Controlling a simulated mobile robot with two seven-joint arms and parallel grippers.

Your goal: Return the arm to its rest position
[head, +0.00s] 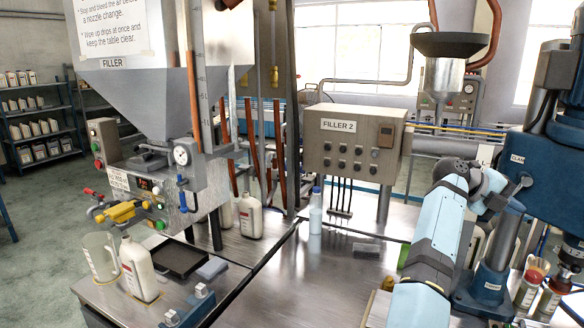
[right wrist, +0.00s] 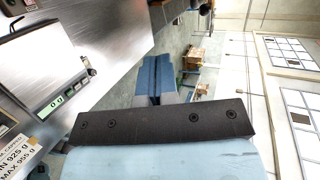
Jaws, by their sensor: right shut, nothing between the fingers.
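My right arm (head: 435,235), light blue with dark joints, rises from the bottom right in the head view and bends at a dark elbow. Its far end, with my right gripper (head: 490,200), is beside the blue machine column, and its fingertips are hard to make out. The gripper is shut and empty. In the right wrist view, a dark bar with screws (right wrist: 160,122) and a light-blue part of mine fill the lower middle. No held object shows there. My left gripper is not in view.
The blue machine (head: 495,255) is close to my arm, with capped bottles (head: 530,287) beside it. The filler (head: 160,165), glass jug (head: 100,257), white bottle (head: 138,268) and black tray (head: 181,258) are at left. A scale display (right wrist: 62,100) shows in the wrist view. The mid-table is largely clear.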

